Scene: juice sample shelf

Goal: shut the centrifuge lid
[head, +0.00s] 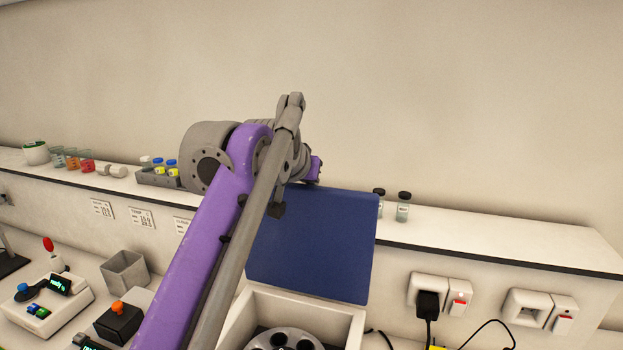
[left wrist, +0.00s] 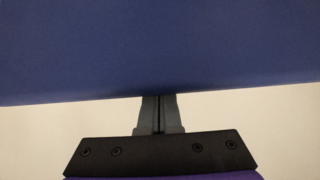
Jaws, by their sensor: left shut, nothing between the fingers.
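The centrifuge (head: 355,322) is a pale open box at the bottom centre of the head view, with a grey rotor (head: 284,338) inside. Its blue lid (head: 325,250) stands open, raised at the back of the box. The lid also fills the upper part of the left wrist view (left wrist: 160,50). My left arm crosses in front of the lid's left part, its wrist at the lid's top edge. My left gripper (left wrist: 160,98) is shut and empty, its fingertips at the lid's edge in the wrist view. I cannot tell whether they touch it. In the head view its fingers are hidden.
A white shelf (head: 500,240) runs behind the centrifuge, with two small vials (head: 403,207) right of the lid and a grey vial rack (head: 160,178) at left. A grey bin (head: 125,272) and a control box (head: 45,300) stand lower left. Wall sockets (head: 428,292) with a plugged cable are at right.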

